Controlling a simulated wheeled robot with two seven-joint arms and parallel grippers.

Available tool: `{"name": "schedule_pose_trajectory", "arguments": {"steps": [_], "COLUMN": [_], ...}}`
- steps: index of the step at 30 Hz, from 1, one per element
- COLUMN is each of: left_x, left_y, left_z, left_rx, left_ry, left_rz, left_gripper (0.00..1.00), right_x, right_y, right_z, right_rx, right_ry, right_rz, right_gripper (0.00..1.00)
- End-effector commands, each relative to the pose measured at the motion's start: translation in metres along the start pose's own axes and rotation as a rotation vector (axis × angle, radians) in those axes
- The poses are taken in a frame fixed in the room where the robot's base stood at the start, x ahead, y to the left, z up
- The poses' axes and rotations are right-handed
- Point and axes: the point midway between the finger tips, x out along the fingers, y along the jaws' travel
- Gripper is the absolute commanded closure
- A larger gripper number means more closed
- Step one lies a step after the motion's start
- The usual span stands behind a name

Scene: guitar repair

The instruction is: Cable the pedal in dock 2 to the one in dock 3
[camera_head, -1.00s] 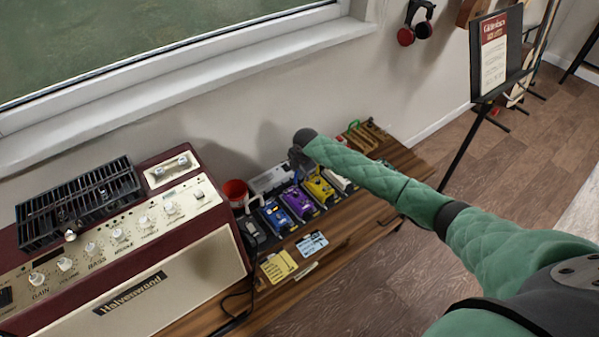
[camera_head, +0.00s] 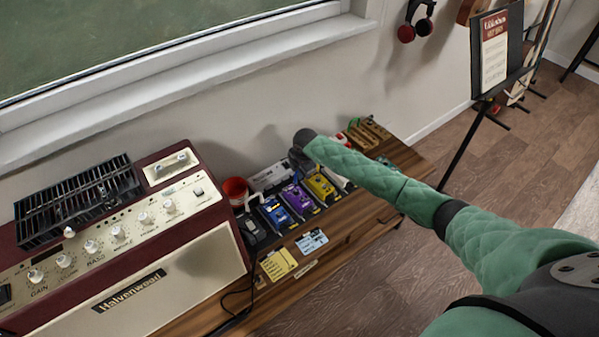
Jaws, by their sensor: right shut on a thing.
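A row of pedals stands on the wooden bench: a dark one (camera_head: 251,229), a blue one (camera_head: 275,212), a purple one (camera_head: 298,199), a yellow one (camera_head: 320,187) and a white one (camera_head: 341,179) partly behind my arm. Dock numbers cannot be read. My right gripper (camera_head: 300,160) reaches in from the right and hangs over the back of the row, near the purple and yellow pedals. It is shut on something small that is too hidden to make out. No patch cable can be told apart. My left gripper is not in view.
A maroon and cream amplifier (camera_head: 140,268) with a black rack on top stands left of the pedals. A red mug (camera_head: 235,190) stands behind the row. Yellow (camera_head: 278,264) and blue-white (camera_head: 312,241) cards lie in front. A music stand (camera_head: 497,60) is at the right.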

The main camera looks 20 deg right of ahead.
Motion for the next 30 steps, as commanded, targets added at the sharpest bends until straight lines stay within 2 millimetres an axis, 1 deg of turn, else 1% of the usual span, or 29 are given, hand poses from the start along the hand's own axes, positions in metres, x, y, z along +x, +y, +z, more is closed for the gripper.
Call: {"name": "schedule_pose_trajectory", "arguments": {"steps": [8,9,11,12,13,18,19,21,22,30], "left_x": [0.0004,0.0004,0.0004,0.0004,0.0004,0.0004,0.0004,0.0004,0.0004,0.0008], "left_y": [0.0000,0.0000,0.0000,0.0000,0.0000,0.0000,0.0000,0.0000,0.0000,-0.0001], "left_z": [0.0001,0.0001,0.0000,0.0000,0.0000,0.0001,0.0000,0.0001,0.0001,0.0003], "left_rx": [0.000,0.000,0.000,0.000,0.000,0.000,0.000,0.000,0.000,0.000], "left_ry": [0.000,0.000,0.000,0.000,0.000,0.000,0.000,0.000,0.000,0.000], "left_rz": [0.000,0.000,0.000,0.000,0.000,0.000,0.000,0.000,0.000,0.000], "left_gripper": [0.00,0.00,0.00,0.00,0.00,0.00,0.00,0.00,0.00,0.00], "right_x": [0.0011,0.0011,0.0011,0.0010,0.0011,0.0011,0.0013,0.0013,0.0013,0.0013], "right_y": [-0.0001,-0.0002,-0.0002,-0.0001,-0.0002,-0.0002,-0.0004,-0.0004,-0.0004,-0.0004], "right_z": [0.0000,0.0000,0.0000,0.0000,0.0001,0.0001,0.0001,0.0001,0.0001,0.0001], "right_rx": [0.000,0.000,0.000,0.000,0.000,0.000,0.000,0.000,0.000,0.000], "right_ry": [0.000,0.000,0.000,0.000,0.000,0.000,0.000,0.000,0.000,0.000], "right_rz": [0.000,0.000,0.000,0.000,0.000,0.000,0.000,0.000,0.000,0.000], "right_gripper": [1.00,0.87,0.75,0.67,0.65,0.65,0.63,0.49,0.47,0.47]}}
